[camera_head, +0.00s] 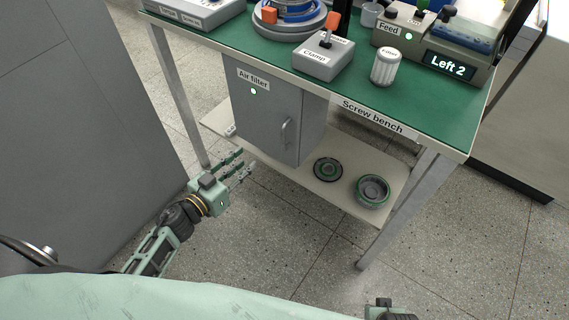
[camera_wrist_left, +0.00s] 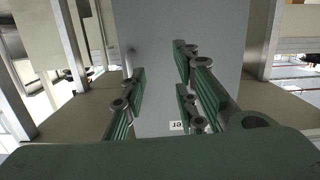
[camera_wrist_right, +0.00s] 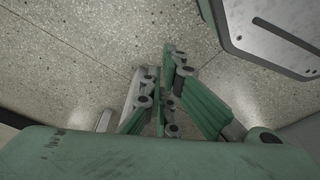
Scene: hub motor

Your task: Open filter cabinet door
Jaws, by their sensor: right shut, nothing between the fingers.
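The grey air filter cabinet (camera_head: 268,108) hangs under the green-topped bench, with an "Air filter" label and a small green light. Its door looks shut, with a vertical handle (camera_head: 287,133) on the right side of its front. My left gripper (camera_head: 243,167) is open and empty, in front of the cabinet's lower left and apart from the handle. In the left wrist view the cabinet's grey face (camera_wrist_left: 165,60) fills the space beyond the open fingers. My right gripper (camera_wrist_right: 165,80) is shut and empty above the floor, far from the cabinet.
The Screw bench (camera_head: 372,115) carries a Clamp block (camera_head: 323,62), a white filter (camera_head: 385,68) and a Feed unit showing "Left 2" (camera_head: 450,65). Two round parts (camera_head: 328,169) (camera_head: 373,190) lie on the lower shelf (camera_head: 340,197). A grey panel (camera_head: 75,110) stands at left. Floor in front is clear.

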